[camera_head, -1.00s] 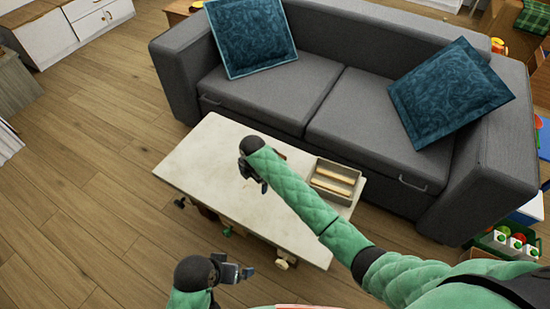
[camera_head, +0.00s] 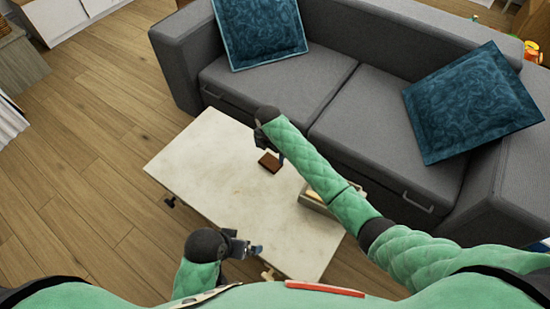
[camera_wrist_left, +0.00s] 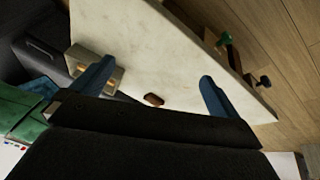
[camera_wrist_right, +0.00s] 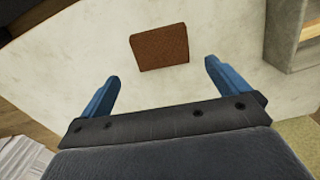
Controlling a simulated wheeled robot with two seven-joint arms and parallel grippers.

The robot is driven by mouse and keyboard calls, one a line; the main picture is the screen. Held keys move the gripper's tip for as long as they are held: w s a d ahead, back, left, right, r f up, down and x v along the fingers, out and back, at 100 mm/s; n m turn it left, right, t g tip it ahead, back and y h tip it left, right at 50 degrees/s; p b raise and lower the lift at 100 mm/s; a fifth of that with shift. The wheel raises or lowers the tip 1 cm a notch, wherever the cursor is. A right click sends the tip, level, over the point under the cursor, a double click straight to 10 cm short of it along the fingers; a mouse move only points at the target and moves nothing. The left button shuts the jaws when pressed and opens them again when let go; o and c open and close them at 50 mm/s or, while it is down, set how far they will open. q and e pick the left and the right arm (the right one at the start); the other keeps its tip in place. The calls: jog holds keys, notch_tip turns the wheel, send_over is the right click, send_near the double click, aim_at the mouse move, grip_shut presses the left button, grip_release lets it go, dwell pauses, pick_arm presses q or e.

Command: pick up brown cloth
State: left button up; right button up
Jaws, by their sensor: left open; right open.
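The brown cloth (camera_head: 269,162) is a small, flat, folded rectangle lying on the pale stone-topped table (camera_head: 213,153). It also shows in the right wrist view (camera_wrist_right: 159,48), just beyond the fingertips, and small in the left wrist view (camera_wrist_left: 154,99). My right gripper (camera_head: 280,152) is open and empty beside the cloth in the head view; in the right wrist view its two blue fingers (camera_wrist_right: 162,72) are apart, with the cloth ahead of the gap. My left gripper (camera_head: 257,249) is open and empty over the table's near edge, well short of the cloth.
A shallow tray (camera_head: 318,206) sits on the table's right part, largely hidden by my right arm; its wall shows in the right wrist view (camera_wrist_right: 284,50). A grey sofa (camera_head: 275,88) with blue cushions stands behind the table. The tabletop's left part is clear.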

aim_at(271, 162)
jog(key=shift+s+a+f, duration=0.1)
jog(key=shift+s+f, duration=0.05)
jog(key=shift+f, duration=0.5)
jog(key=shift+w+d+f+p, duration=0.1)
jog(key=shift+f+p, duration=0.05)
jog(key=shift+f, duration=0.8)
jog(key=shift+w+d+f+p, duration=0.1)
jog(key=shift+d+f, duration=0.05)
jog(key=shift+f, duration=0.8)
jog(key=shift+w+d+f+p, duration=0.1)
jog(key=shift+f+p, duration=0.05)
jog(key=shift+f, duration=0.8)
jog(key=shift+s, duration=0.1)
jog(key=c, duration=0.9)
